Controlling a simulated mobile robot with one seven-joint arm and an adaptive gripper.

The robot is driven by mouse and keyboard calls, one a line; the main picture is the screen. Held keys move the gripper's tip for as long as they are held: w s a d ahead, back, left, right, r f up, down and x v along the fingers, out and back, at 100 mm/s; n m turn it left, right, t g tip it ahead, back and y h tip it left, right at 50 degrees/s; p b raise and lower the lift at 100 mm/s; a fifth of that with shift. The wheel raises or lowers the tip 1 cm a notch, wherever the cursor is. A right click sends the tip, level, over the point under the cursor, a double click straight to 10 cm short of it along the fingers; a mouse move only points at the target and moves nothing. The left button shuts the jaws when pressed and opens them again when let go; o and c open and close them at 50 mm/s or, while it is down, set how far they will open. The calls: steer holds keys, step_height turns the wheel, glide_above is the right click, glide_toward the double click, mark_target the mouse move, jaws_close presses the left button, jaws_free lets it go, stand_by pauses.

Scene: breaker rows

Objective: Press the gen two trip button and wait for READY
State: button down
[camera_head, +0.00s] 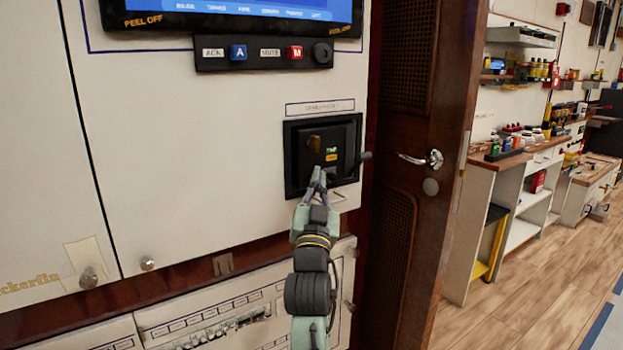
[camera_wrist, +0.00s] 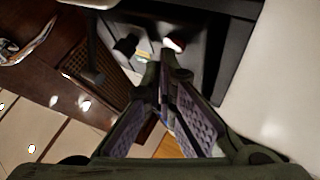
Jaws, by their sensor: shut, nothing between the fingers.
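A black breaker unit (camera_head: 296,180) is set in the white panel, under a label plate (camera_head: 320,107) too small to read. On its face are a brownish knob (camera_head: 314,143) and small green and yellow markings (camera_head: 331,154). My gripper (camera_head: 318,178) is shut and empty, its tips at the lower part of the unit. In the wrist view the shut fingertips (camera_wrist: 174,72) point at the unit's dark face (camera_wrist: 206,40). A small reddish-white round spot (camera_wrist: 174,44), perhaps a button, shows just beyond them. I cannot tell whether they touch it. No READY text is legible.
A black handle (camera_head: 364,156) sticks out at the unit's right. A wooden door (camera_head: 400,225) with a metal handle (camera_head: 424,159) stands close on the right. Above are a screen (camera_head: 240,8) and a button strip (camera_head: 264,54). Shelves and a workbench (camera_head: 510,160) are farther right.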

steer(key=shift+s+d, duration=0.25)
steer(key=shift+s, duration=0.1)
steer(key=s+d, duration=0.1)
steer(key=s, duration=0.1)
steer(key=s+d, duration=0.2)
stand_by(0.5)
stand_by(0.4)
